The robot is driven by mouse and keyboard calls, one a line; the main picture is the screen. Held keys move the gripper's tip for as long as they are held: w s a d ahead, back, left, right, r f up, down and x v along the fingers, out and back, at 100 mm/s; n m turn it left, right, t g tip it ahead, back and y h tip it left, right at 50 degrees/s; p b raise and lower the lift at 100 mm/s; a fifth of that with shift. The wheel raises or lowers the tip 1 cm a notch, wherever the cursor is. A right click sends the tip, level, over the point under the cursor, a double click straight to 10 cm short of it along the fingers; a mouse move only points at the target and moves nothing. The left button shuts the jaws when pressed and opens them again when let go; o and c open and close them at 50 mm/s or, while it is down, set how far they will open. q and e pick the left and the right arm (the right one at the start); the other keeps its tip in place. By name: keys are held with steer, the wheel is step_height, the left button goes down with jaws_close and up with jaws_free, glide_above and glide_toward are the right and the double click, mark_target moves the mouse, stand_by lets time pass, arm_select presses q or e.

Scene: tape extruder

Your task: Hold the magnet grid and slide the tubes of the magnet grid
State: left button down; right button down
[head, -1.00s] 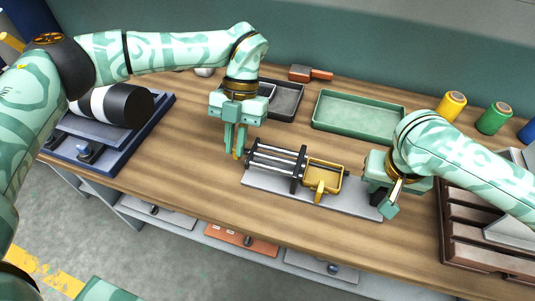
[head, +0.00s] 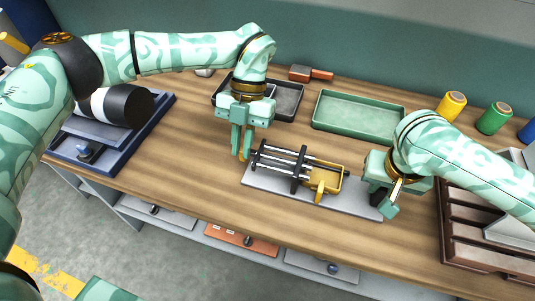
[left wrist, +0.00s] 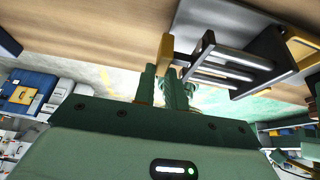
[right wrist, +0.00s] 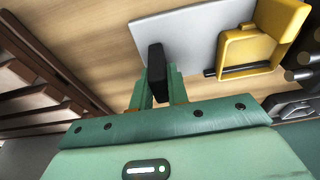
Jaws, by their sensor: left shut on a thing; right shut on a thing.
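The magnet grid is a row of silvery tubes (head: 277,159) between a dark end plate (head: 256,154) and a dark middle plate (head: 299,169), with a yellow frame (head: 326,180) to the right. It sits on a pale grey base plate (head: 278,187). My left gripper (head: 243,154) is at its left end, shut on a yellow handle (left wrist: 166,52) beside the dark end plate in the left wrist view. My right gripper (head: 378,198) is at the right end of the base, shut on a black block (right wrist: 156,70) in the right wrist view. My fingers partly hide both held parts.
A green tray (head: 357,114) and a dark tray (head: 287,100) stand behind the grid. Yellow (head: 452,105) and green (head: 494,118) spools stand at the back right. A brown rack (head: 478,238) is at the right. The wooden table (head: 200,178) is clear at front left.

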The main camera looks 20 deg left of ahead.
mark_target(273, 165)
arm_select(q)
steer(key=shift+d, duration=3.7)
steer(key=c, duration=1.4)
jaws_free()
steer(key=shift+o, duration=0.2)
steer(key=shift+v, duration=4.05)
steer(key=o, duration=0.6)
steer(key=shift+c, duration=0.2)
step_height(273, 165, up, 8)
